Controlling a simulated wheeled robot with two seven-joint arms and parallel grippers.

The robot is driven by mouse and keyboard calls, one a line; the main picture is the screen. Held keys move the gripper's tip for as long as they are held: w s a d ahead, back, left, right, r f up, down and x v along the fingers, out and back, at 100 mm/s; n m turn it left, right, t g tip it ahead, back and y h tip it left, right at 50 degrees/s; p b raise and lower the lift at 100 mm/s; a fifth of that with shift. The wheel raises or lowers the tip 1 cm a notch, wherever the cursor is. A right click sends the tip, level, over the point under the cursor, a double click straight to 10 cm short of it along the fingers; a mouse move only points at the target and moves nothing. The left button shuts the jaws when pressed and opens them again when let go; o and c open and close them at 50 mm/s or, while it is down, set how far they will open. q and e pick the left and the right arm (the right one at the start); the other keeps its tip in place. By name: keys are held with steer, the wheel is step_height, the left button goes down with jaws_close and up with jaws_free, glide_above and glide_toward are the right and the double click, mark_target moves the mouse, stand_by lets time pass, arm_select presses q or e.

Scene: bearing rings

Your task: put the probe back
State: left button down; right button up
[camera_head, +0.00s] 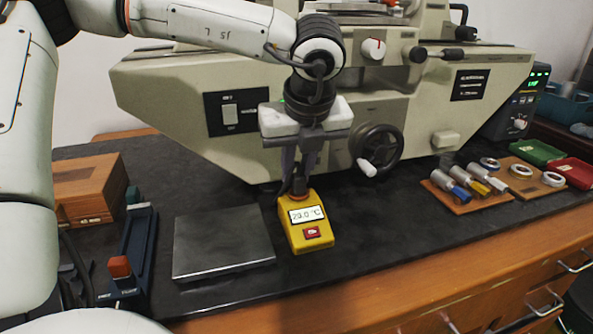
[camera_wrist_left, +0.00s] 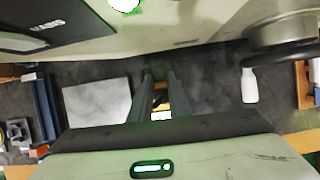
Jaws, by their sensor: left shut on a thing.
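The yellow temperature meter (camera_head: 307,236) stands on the dark bench, with a lit display reading about 20.0 °C and a red button. My left gripper (camera_head: 300,172) points down directly over the meter's back end. It is shut on the probe (camera_head: 298,184), a small dark piece that shows between and below the fingertips. The fingers hide most of the probe, and I cannot tell whether it touches the meter. In the left wrist view, the meter (camera_wrist_left: 160,115) shows partly between the fingers of the left gripper (camera_wrist_left: 158,78). My right gripper is not in view.
A grey flat plate (camera_head: 222,243) lies left of the meter. A wooden box (camera_head: 88,188) and a dark blue stand (camera_head: 135,245) are farther left. The large machine (camera_head: 240,110) with its handwheel (camera_head: 379,150) rises behind. Wooden boards with gauges (camera_head: 465,198) and rings lie right.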

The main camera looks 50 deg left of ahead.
arm_select(q)
steer(key=shift+f+b, duration=0.3)
steer(key=shift+b, duration=0.25)
stand_by(0.7)
steer(key=c, duration=1.6)
jaws_free()
steer(key=shift+r, duration=0.1)
step_height(320, 180, up, 8)
steer(key=p, duration=0.3)
steer(key=shift+r+p, duration=0.2)
steer(key=shift+p, duration=0.2)
